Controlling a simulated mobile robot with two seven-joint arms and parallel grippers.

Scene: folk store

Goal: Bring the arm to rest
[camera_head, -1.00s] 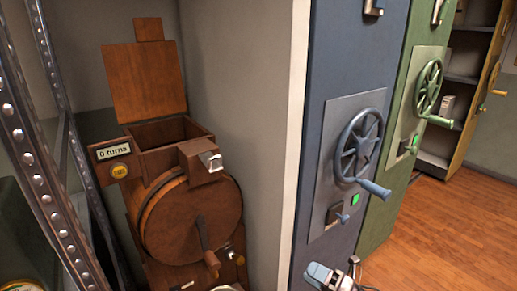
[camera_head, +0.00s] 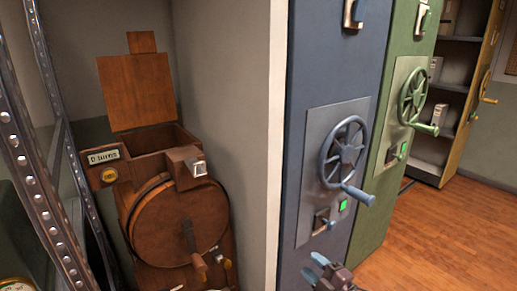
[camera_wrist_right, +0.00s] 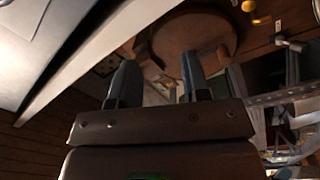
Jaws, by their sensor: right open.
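My right gripper (camera_head: 330,274) shows at the bottom edge of the head view, in front of the foot of the blue cabinet (camera_head: 300,150). In the right wrist view its two fingers (camera_wrist_right: 158,82) stand apart with nothing held between them. The round drum of a wooden machine (camera_wrist_right: 195,38) lies beyond the fingers there, upside down in the picture. My left gripper is in neither view.
A metal rack post (camera_head: 40,170) is nearer. A blue handwheel (camera_head: 343,152) and a green handwheel (camera_head: 414,97) stick out from the cabinets. Wooden floor (camera_head: 430,240) is clear at right.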

